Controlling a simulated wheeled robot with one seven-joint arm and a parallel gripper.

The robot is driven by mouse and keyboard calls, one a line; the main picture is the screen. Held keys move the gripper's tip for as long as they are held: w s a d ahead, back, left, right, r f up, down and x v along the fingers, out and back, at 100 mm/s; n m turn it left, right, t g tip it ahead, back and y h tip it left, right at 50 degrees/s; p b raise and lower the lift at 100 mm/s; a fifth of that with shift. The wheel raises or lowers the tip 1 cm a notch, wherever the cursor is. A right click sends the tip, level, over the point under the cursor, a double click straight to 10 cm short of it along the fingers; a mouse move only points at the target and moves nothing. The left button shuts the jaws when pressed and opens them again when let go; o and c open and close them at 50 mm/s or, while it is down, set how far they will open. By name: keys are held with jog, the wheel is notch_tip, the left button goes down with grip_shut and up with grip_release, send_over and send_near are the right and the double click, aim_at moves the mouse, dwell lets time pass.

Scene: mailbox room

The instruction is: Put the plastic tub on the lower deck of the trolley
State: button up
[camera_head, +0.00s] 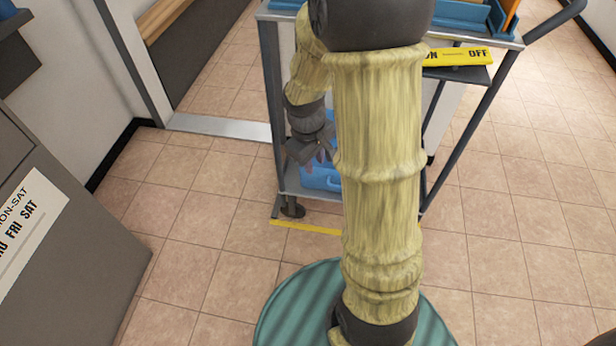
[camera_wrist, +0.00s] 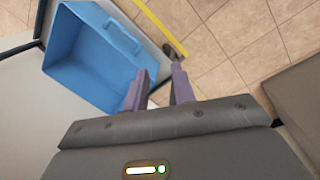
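The blue plastic tub (camera_wrist: 88,58) sits on the pale lower deck (camera_wrist: 25,95) of the trolley in the wrist view, its open side facing the camera. In the head view, part of the tub (camera_head: 322,180) shows low in the trolley (camera_head: 272,100), partly hidden behind my arm. My gripper (camera_wrist: 160,82) has its purple fingers apart, with floor visible between them. The left finger overlaps the tub's near edge in the picture; I cannot tell whether it touches. In the head view my gripper (camera_head: 316,158) is beside the trolley's lower deck.
The trolley's upper deck holds blue trays (camera_head: 462,15); a yellow ON/OFF sign (camera_head: 458,57) is below it. A yellow floor line (camera_head: 305,227) runs by the trolley's wheel (camera_head: 292,210). A grey cabinet (camera_head: 75,250) stands at left. Tiled floor is clear at right.

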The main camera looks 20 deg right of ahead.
jog(key=s+a+r+m+t+y, duration=0.1)
jog(key=s+a+r+m, duration=0.3)
jog(key=s, duration=0.4)
jog(key=shift+a+r+m+t+y, duration=0.3)
jog(key=shift+a+m+t, duration=0.15)
jog(key=shift+m+t, duration=0.15)
